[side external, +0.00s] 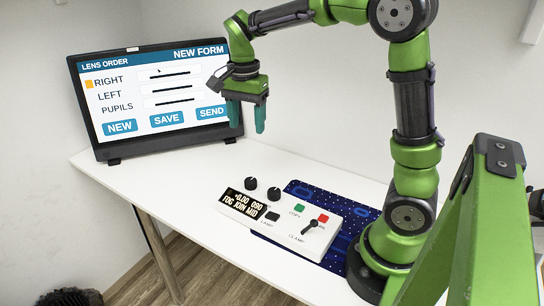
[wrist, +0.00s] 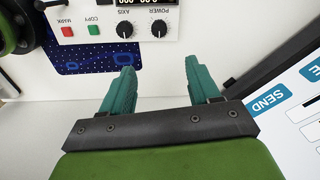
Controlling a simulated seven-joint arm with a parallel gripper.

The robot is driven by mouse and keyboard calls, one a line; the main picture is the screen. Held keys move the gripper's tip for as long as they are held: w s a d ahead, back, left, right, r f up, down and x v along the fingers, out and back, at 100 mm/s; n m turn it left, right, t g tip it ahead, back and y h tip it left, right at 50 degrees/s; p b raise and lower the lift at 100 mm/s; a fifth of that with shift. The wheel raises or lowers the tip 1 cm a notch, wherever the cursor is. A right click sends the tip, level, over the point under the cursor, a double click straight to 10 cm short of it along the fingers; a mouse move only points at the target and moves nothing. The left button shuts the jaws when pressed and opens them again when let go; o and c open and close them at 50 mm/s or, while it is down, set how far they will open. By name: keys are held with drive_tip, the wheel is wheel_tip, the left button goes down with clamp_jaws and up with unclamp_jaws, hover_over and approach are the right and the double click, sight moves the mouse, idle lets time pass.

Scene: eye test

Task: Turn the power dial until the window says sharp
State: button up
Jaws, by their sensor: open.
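The white control box (side external: 262,212) lies on the table. Its power dial (wrist: 159,28) is a black knob with a white mark, beside the matching axis dial (wrist: 125,29). In the side view the power dial (side external: 250,183) is the knob nearer the monitor. The box's dark window (side external: 250,204) seems to read "+0.00 090" above "FOG JOIN MID". My gripper (side external: 247,122) is open and empty, fingers down, well above the table in front of the monitor. In the wrist view my gripper (wrist: 162,72) has clear space between its fingers, with the dials beyond the fingertips.
A monitor (side external: 150,95) stands at the back left, showing a lens order form with an orange square beside RIGHT. The box also has a green button (side external: 299,209), a red button (side external: 323,218) and a clamp lever (side external: 310,227). A blue patterned mat (side external: 345,215) lies by it.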

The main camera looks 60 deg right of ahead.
sight(251, 180)
wheel_tip(251, 180, down, 17)
drive_tip(key=shift+s+r, duration=0.1)
idle(0.4)
drive_tip(key=c, duration=1)
drive_tip(key=shift+c, duration=0.2)
